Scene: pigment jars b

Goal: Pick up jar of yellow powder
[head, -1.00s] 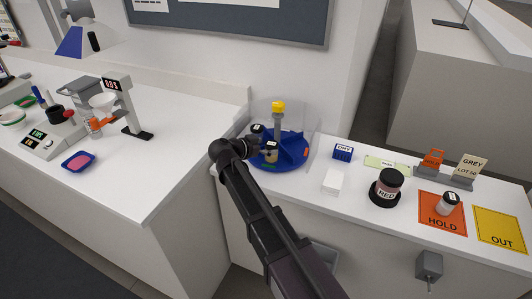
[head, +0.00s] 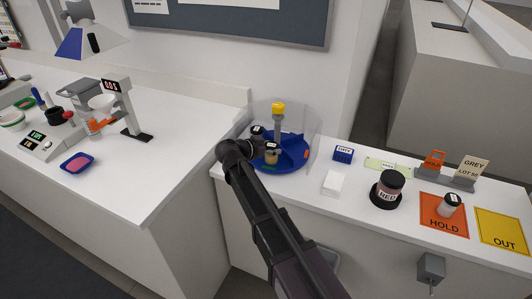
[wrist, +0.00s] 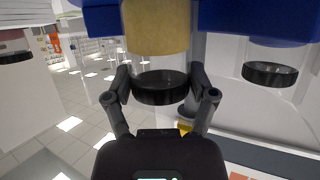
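The jar of yellow powder (head: 272,157) stands in the blue divided carousel (head: 295,163), its upper part partly hidden by my gripper (head: 262,148). In the wrist view, which looks upside down, the jar's yellow body (wrist: 157,27) and black lid (wrist: 160,88) lie between the two fingers of my gripper (wrist: 160,75). The fingers flank the lid with what looks like a narrow gap on each side. I see no clear contact. Blue carousel parts (wrist: 250,20) show beyond the jar.
Another dark-lidded jar (head: 257,133) stands close behind in the carousel. A yellow-topped post (head: 278,109) and a clear curved guard (head: 313,130) rise there.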

